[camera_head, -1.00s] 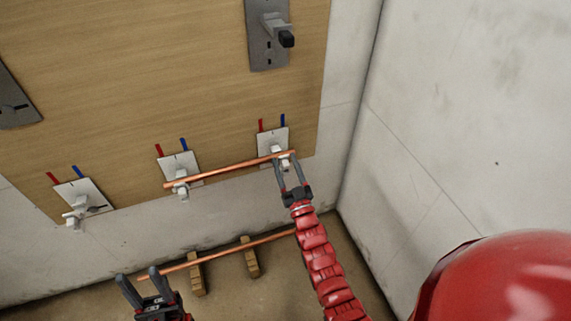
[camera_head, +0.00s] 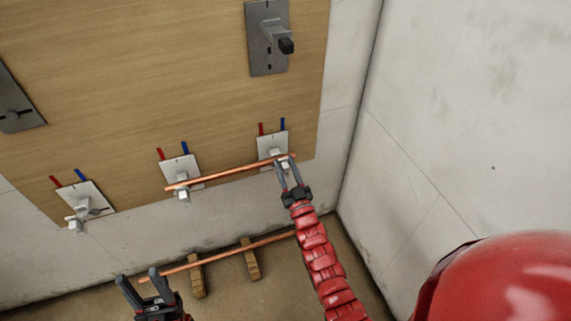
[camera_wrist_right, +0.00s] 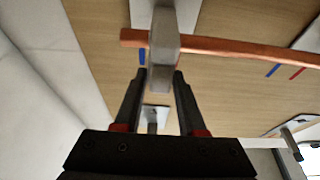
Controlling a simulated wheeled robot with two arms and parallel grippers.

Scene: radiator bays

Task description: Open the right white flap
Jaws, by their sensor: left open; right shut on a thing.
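The right white flap (camera_head: 286,167) is a small pale piece below the right white plate (camera_head: 271,146) on the wooden board. In the right wrist view the flap (camera_wrist_right: 165,58) is at my fingertips, partly in front of a copper pipe (camera_wrist_right: 225,47). My right gripper (camera_head: 286,162) is shut on this flap, with its fingers (camera_wrist_right: 158,73) on either side of it. The copper pipe (camera_head: 225,173) spans from the middle flap (camera_head: 183,194) to the right one.
A second copper pipe (camera_head: 215,255) lies low down, over two wooden blocks (camera_head: 250,262) on the floor. The left white flap (camera_head: 77,226) sits on its own plate. A grey switch plate (camera_head: 264,55) is above. A pale wall (camera_head: 460,130) stands close on the right.

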